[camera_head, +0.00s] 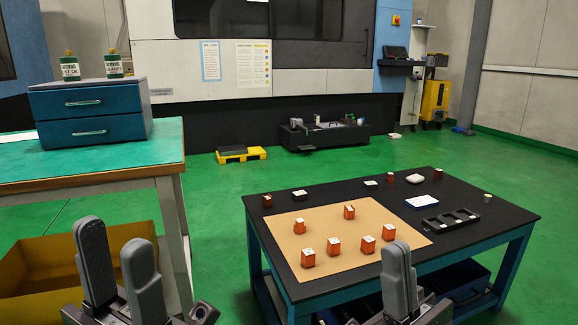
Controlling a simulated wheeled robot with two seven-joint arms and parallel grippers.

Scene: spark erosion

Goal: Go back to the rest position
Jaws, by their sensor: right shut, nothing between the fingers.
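My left gripper (115,246) is at the lower left, in front of the yellow bin. Its two grey fingers stand upright and apart, with nothing visible between them. My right gripper (398,256) is at the lower right of centre, in front of the black table's near edge. Its fingers are together and hold nothing. Both grippers point up and away from me, and neither is seen touching the tables. Only their fingers and part of their bodies show.
The black table (487,205) bears a tan mat (324,228) with several orange blocks (334,246), and a black compartment tray (451,219). A green bench (150,151) with a blue drawer unit (90,112) stands left. A yellow bin (38,272) is below it. Green floor separates the tables.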

